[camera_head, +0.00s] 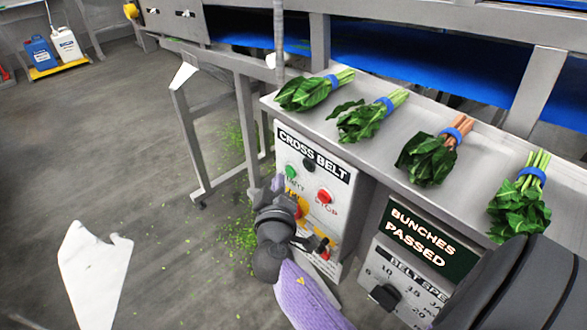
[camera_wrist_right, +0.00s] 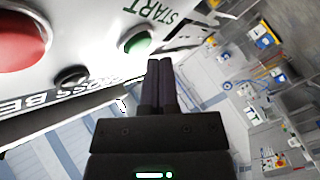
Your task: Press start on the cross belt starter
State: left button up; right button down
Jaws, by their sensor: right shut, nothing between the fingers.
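The cross belt starter (camera_head: 316,180) is a pale panel headed CROSS BELT on the front of a metal bench. Its green start button (camera_head: 291,171) is at the left, with START lettering below. A red stop button (camera_head: 325,196) is to the right, and a small black knob (camera_head: 308,165) is above. My right gripper (camera_head: 278,183) is shut and empty, just left of the panel. In the right wrist view, the closed fingers (camera_wrist_right: 160,62) end close beside the green button (camera_wrist_right: 137,43); I cannot tell whether they touch it. My left gripper is out of view.
Several bunches of greens with blue bands lie on the bench top (camera_head: 378,150). A BUNCHES PASSED sign (camera_head: 425,238) and a belt speed panel (camera_head: 408,285) are to the right. Metal legs (camera_head: 247,130) stand left. Open floor (camera_head: 130,150) lies further left.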

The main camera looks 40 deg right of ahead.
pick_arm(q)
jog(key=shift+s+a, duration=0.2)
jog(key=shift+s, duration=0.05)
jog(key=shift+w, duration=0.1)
pick_arm(e)
jog(key=shift+a, duration=0.1)
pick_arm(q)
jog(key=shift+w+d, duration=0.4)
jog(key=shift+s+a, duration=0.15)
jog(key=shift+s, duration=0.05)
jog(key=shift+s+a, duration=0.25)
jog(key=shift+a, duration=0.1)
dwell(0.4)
pick_arm(e)
jog(key=shift+d, duration=0.45)
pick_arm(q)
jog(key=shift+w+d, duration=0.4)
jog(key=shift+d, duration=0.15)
